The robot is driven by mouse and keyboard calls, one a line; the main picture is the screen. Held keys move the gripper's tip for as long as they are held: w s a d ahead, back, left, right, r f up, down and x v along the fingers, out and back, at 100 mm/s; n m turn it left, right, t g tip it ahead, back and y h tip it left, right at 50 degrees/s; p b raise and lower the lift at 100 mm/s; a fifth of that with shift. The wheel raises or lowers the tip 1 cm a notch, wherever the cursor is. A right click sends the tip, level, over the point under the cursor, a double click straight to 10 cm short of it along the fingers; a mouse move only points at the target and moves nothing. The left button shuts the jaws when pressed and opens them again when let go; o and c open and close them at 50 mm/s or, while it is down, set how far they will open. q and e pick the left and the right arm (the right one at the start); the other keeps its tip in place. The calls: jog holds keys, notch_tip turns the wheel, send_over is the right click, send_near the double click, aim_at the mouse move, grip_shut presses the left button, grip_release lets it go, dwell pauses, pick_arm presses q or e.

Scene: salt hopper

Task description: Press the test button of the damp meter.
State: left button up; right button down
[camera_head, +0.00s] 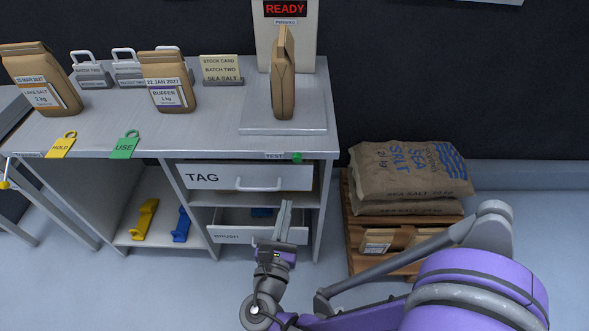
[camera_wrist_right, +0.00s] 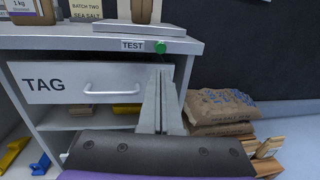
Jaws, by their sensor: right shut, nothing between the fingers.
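The green test button (camera_head: 297,157) sits on the front edge of the bench top, at its right end beside a "TEST" label (camera_head: 274,156). It also shows in the right wrist view (camera_wrist_right: 160,47). The damp meter (camera_head: 287,40) stands at the back with a "READY" display, and a brown paper bag (camera_head: 283,85) stands upright on the plate (camera_head: 284,122) in front of it. My right gripper (camera_head: 284,215) is shut and empty, in front of the drawers and below the button, apart from it. In the right wrist view its fingertips (camera_wrist_right: 158,72) point up below the button. My left gripper is not in view.
The "TAG" drawer (camera_head: 210,178) looks shut; the "BRUSH" drawer (camera_head: 225,236) below is partly open. Sacks of sea salt (camera_head: 405,175) lie on a wooden pallet (camera_head: 352,232) at right.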

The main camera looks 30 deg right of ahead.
aim_at(297, 160)
jog(key=b+x, duration=0.1)
jog(key=x, duration=1.1)
jog(key=shift+s, duration=0.1)
jog(key=shift+d, duration=0.2)
